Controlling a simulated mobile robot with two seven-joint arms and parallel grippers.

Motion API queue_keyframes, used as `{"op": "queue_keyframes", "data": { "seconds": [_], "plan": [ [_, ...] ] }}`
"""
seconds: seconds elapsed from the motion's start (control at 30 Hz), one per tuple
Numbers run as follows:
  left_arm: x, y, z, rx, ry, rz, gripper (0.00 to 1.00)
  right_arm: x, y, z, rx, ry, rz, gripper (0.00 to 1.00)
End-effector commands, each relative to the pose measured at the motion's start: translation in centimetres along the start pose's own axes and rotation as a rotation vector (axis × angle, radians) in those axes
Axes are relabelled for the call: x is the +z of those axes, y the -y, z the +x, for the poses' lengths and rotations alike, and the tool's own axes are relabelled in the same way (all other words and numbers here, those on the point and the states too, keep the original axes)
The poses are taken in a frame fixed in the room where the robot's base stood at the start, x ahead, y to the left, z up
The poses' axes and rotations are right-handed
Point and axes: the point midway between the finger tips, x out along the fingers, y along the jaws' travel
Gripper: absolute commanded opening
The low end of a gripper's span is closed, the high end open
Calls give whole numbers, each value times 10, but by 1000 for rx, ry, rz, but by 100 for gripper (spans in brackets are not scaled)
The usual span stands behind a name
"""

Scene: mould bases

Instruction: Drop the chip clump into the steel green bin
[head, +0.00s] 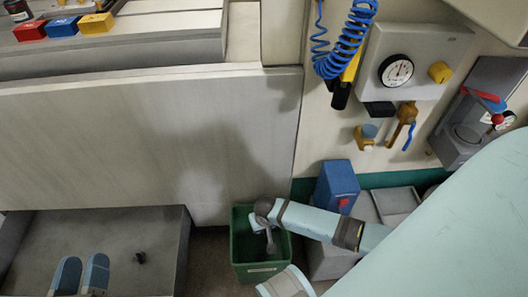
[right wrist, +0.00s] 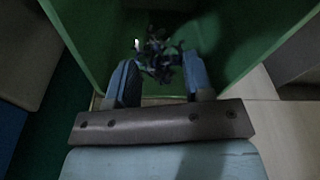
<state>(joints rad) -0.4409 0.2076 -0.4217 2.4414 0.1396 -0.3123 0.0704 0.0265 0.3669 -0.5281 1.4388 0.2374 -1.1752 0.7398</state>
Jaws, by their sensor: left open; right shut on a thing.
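The steel green bin (head: 240,250) stands on the floor at the lower middle of the head view. Its green walls (right wrist: 235,40) surround the fingers in the right wrist view. My right gripper (head: 268,236) reaches down into the bin's opening. It is shut on the chip clump (right wrist: 160,58), a tangle of dark bluish curls between the fingertips inside the bin walls. How far the clump is above the bin floor is hard to tell in the dim light. My left gripper (head: 82,262) is open and empty, over a grey surface at the lower left.
A small dark piece (head: 140,257) lies on the grey tray-like surface (head: 140,225). A blue box (head: 337,183) and grey boxes stand right of the bin. A panel with a gauge (head: 396,70) hangs above. Red, blue and yellow blocks (head: 63,27) sit far left.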

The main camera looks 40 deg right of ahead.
Motion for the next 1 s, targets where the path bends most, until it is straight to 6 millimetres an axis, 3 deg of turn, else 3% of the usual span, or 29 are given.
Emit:
{"op": "queue_keyframes", "data": {
  "seconds": [0.23,0.27,0.4,0.77,1.0],
  "plan": [
    [0,0,0,1,3,0,43,0,0,0,0,0,0,24],
    [0,0,0,1,3,-1,43,0,0,0,0,0,0,49],
    [0,0,0,1,3,-1,43,0,0,0,0,0,0,77],
    [-6,-1,1,0,-6,2,43,0,0,-8,0,0,0,77],
    [-41,-7,-1,-8,-115,8,43,-1,0,-58,-1,-1,0,77]
  ]
}}
